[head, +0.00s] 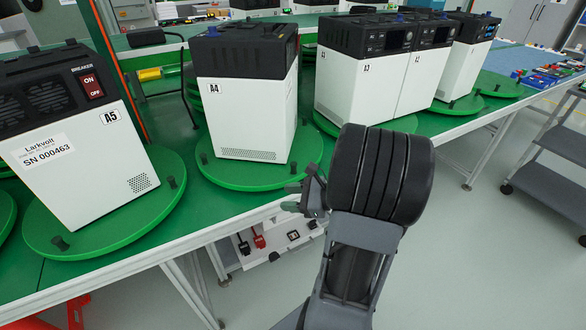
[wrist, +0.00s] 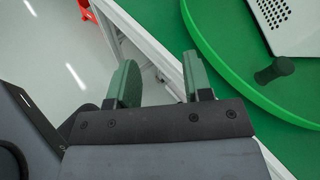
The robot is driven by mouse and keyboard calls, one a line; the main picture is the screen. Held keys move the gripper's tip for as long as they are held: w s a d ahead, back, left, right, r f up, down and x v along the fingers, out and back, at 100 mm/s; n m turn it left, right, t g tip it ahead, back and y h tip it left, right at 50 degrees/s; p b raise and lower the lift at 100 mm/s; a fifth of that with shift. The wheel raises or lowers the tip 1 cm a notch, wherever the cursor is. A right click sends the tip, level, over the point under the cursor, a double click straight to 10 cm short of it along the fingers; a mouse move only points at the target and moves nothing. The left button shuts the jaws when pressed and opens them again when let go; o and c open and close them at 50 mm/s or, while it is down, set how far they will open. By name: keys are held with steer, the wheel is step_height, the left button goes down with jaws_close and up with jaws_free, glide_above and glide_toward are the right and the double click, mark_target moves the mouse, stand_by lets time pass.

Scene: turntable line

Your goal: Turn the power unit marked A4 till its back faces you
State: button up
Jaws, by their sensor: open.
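The power unit marked A4 (head: 240,110) is a white box with a black top, upright on a round green turntable (head: 225,177). A plain white face with the A4 label and a low vent strip is turned mostly toward me; no breaker switch or screen shows on it. Black knobs (head: 293,188) stand on the turntable rim. My gripper (head: 308,196) is at the right front of this turntable, by the table edge, partly hidden by my wrist. In the wrist view my gripper (wrist: 162,84) has its two green-grey fingers apart with nothing between them.
Unit A5 (head: 75,140), with breaker switch and serial label toward me, stands on a turntable at left. Other units (head: 365,85) stand at right. The wrist view shows a turntable rim (wrist: 235,75) and knob (wrist: 275,70); I cannot tell whose. A grey cart (head: 550,150) is far right.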

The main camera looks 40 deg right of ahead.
mark_target(293, 163)
steer(key=s+d+m+t+h, duration=0.2)
steer(key=d+m+t+h, duration=0.5)
steer(key=d, duration=0.4)
steer(key=shift+m+g+y, duration=0.5)
steer(key=shift+m, duration=0.3)
steer(key=w, duration=0.4)
steer(key=w+a, duration=0.1)
steer(key=w, duration=0.3)
steer(key=w+b, duration=0.1)
steer(key=w, duration=0.4)
steer(key=shift+w+a+f, duration=0.1)
steer(key=shift+a+f, duration=0.25)
steer(key=shift+a, duration=0.05)
steer(key=shift+c, duration=0.4)
jaws_close()
